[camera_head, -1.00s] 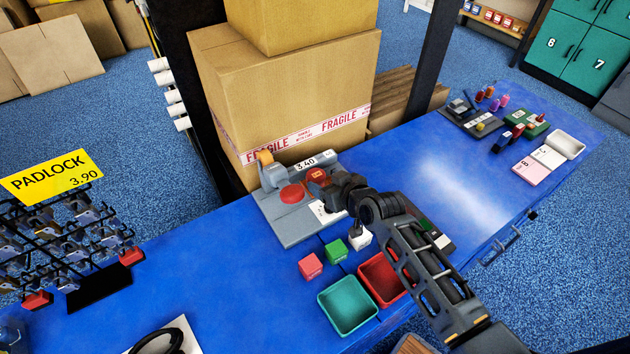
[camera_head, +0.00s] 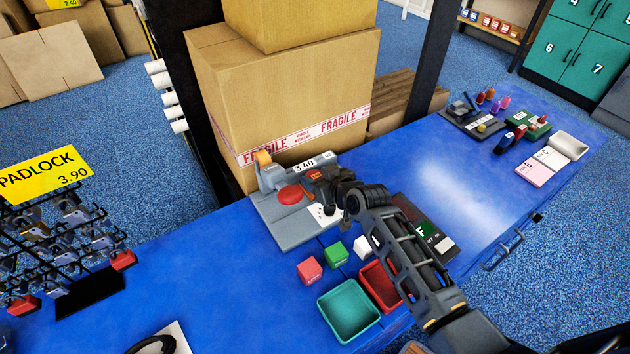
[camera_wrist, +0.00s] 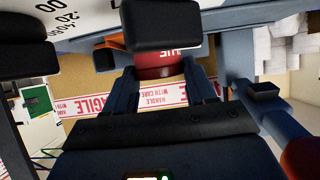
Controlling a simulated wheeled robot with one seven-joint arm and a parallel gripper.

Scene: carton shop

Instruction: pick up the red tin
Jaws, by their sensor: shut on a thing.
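The red tin (camera_head: 316,174) shows in the head view as a small red patch beside a grey machine, mostly hidden by my gripper (camera_head: 327,187). In the wrist view the red tin (camera_wrist: 158,71) is a red cylinder with part of a white-lettered label, between the fingers of my gripper (camera_wrist: 163,82). My gripper is shut on the tin. I cannot tell whether the tin touches the machine below.
The grey machine (camera_head: 290,232) has a red disc and a 3.40 display. A red cube (camera_head: 309,270), green cube (camera_head: 337,254), white cube (camera_head: 362,246), teal tray (camera_head: 334,285) and red tray (camera_head: 369,272) stand nearby. A large carton (camera_head: 290,85) stands behind.

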